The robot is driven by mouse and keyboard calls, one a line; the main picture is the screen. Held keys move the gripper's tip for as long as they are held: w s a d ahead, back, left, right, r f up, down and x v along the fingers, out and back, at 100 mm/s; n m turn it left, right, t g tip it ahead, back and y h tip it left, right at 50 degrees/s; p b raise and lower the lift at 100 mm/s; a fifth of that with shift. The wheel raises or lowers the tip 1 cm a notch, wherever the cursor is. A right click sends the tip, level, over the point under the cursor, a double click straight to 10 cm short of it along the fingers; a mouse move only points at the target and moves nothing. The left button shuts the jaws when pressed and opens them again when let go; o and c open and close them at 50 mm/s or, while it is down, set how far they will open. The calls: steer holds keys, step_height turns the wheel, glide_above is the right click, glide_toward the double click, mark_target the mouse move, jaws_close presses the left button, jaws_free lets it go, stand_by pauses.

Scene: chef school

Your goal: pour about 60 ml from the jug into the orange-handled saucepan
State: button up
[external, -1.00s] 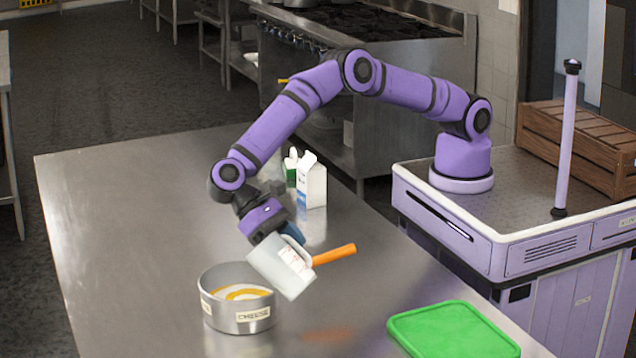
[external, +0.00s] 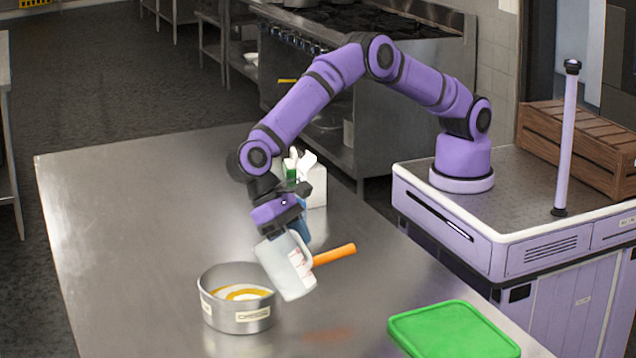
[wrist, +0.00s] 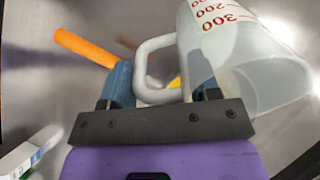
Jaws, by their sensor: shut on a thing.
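My gripper (external: 299,232) is shut on the handle of a translucent white jug (external: 284,270), which has red markings. The jug is tilted above the table, just right of the saucepan's rim in the external view. In the wrist view the jug (wrist: 245,65) is at upper right, its handle between the blue fingers of my gripper (wrist: 160,88). The metal saucepan (external: 217,313) stands on the table with yellow and white contents and a label on its wall. Its orange handle (external: 335,255) shows behind the jug and also in the wrist view (wrist: 85,47). I see no stream; the jug's liquid level is unclear.
A green lid or board (external: 455,332) lies at the table's near right. White and green cartons (external: 316,190) stand behind my gripper, partly hidden by it. The left part of the metal table (external: 120,220) is clear.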

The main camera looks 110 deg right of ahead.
steer(key=s+a+f+t+h, duration=0.3)
steer(key=a+f+t+h, duration=0.1)
steer(key=f+h, duration=0.1)
steer(key=shift+f, duration=0.45)
stand_by(0.7)
stand_by(0.7)
